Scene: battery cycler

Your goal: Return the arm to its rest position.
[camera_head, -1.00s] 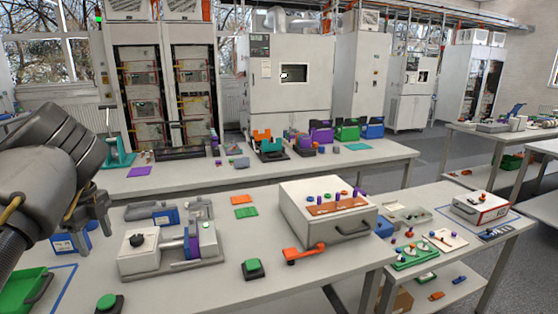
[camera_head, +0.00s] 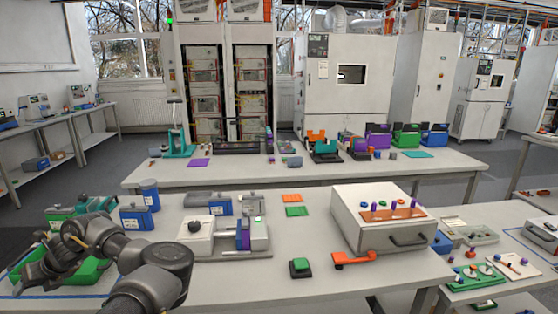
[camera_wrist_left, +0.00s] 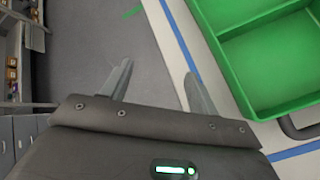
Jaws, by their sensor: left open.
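My left arm comes in at the lower left of the head view, bent at a dark grey elbow. My left gripper (camera_head: 24,290) is at the table's left end, beside the green tray (camera_head: 88,272), and shows small and dark. In the left wrist view, the two fingers of my left gripper (camera_wrist_left: 157,75) are spread apart with nothing between them. Grey floor and the white table edge (camera_wrist_left: 172,42) lie behind them. The green tray (camera_wrist_left: 222,50) is right of the fingers there. My right gripper is not in view.
A second table (camera_head: 440,170) stands behind.

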